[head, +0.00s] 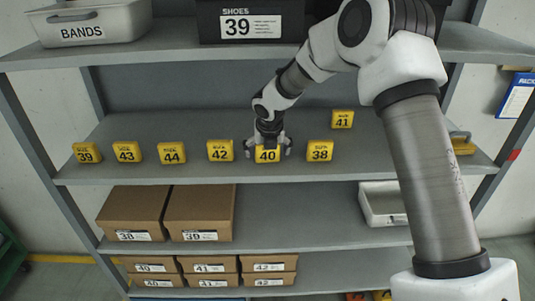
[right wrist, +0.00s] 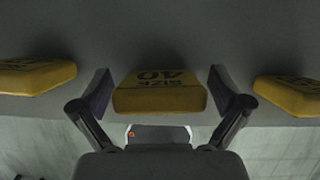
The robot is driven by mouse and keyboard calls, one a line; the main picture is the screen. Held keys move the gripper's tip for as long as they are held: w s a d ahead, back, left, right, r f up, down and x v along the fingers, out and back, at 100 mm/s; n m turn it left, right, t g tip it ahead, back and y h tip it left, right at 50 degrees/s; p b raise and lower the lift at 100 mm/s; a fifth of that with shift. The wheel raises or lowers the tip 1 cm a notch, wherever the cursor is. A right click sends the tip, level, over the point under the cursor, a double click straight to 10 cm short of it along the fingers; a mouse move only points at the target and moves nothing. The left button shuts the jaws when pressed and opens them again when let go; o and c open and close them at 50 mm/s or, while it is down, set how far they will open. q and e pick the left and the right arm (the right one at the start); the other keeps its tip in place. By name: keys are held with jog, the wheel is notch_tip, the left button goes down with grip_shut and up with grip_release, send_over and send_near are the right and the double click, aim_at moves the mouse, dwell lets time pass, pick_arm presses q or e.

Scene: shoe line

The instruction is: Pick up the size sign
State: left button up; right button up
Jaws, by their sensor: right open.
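Several yellow size signs stand in a row on the grey shelf. The size 40 sign (head: 267,155) is near the front edge, between the 42 sign (head: 220,150) and the 38 sign (head: 320,150). My right gripper (head: 268,148) comes down over the 40 sign from behind and above. In the right wrist view the open fingers (right wrist: 160,95) stand one on each side of the 40 sign (right wrist: 158,92), with a small gap on both sides. My left gripper is not in view.
The 44 (head: 171,153), 43 (head: 127,152) and 39 (head: 87,153) signs stand farther left; the 41 sign (head: 342,119) is farther back at right. A BANDS bin (head: 85,20) sits on the top shelf.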

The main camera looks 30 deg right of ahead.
jog(key=shift+s+a+r, duration=0.1)
jog(key=shift+s+r, duration=0.05)
jog(key=c, duration=1.2)
